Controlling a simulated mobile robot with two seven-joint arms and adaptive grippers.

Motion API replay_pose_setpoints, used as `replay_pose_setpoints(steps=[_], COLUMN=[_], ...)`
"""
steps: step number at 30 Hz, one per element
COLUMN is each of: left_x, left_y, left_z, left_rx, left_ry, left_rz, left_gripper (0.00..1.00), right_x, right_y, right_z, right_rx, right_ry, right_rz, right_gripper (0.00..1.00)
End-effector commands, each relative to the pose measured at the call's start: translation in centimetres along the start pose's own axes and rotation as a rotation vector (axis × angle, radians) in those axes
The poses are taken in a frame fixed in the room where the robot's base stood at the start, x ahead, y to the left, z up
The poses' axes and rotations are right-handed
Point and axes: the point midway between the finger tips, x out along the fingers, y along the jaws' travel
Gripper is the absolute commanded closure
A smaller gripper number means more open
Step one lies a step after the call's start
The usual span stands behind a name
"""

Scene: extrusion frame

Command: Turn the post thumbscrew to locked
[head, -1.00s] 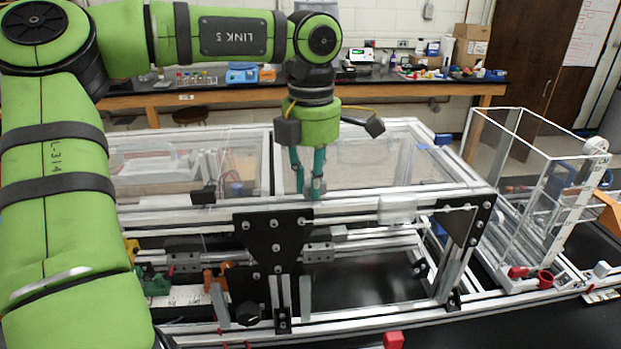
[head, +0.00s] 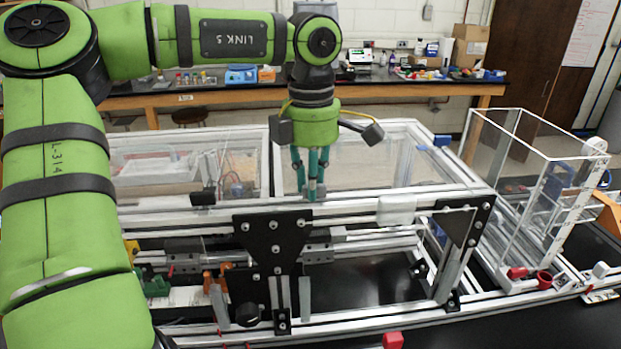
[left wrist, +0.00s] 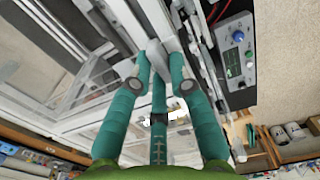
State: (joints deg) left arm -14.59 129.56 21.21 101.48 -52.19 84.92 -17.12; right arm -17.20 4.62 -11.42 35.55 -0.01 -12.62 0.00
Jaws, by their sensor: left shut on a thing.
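My left gripper (head: 311,192) points down at the top rail of the extrusion frame (head: 350,218), just above the black triangular plate (head: 272,238). Its teal fingers are close together. In the left wrist view (left wrist: 157,72) the fingers are shut around a grey lobed piece (left wrist: 156,50), which looks like the post thumbscrew. In the head view the fingers hide this piece, and I cannot read its locked or unlocked position. My right gripper is in neither view.
A clear open-topped box (head: 530,190) stands at the right. Clear panels (head: 375,165) lie behind the rail. A black knob (head: 247,314) and orange clamp (head: 215,278) sit low at the front left. A grey box with a blue knob (left wrist: 235,50) shows in the wrist view.

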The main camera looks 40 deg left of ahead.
Motion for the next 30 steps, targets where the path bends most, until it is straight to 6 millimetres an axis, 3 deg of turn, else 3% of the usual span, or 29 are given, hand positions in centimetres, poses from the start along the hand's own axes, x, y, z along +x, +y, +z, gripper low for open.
replay_pose_setpoints(steps=[1,2,3,13,17,30], left_x=[0.1,0.1,0.1,0.0,-0.9,-9.6], left_y=[-0.1,-0.1,-0.1,0.0,0.0,0.0], left_z=[0.0,0.0,0.0,0.0,0.0,0.1], left_rx=[0.003,0.003,0.003,0.001,-0.001,0.000], left_ry=[0.000,0.000,0.000,0.000,-0.001,-0.001], left_rz=[-0.002,-0.002,-0.002,-0.001,0.002,0.003], left_gripper=[1.00,0.72,0.56,0.56,0.56,0.56], right_x=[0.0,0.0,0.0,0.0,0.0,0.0], right_y=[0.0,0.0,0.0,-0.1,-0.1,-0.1], right_z=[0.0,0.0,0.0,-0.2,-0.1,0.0], right_rx=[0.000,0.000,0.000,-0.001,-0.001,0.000], right_ry=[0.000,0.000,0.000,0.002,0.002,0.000], right_rz=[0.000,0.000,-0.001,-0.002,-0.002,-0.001], right_gripper=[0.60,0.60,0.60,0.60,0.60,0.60])
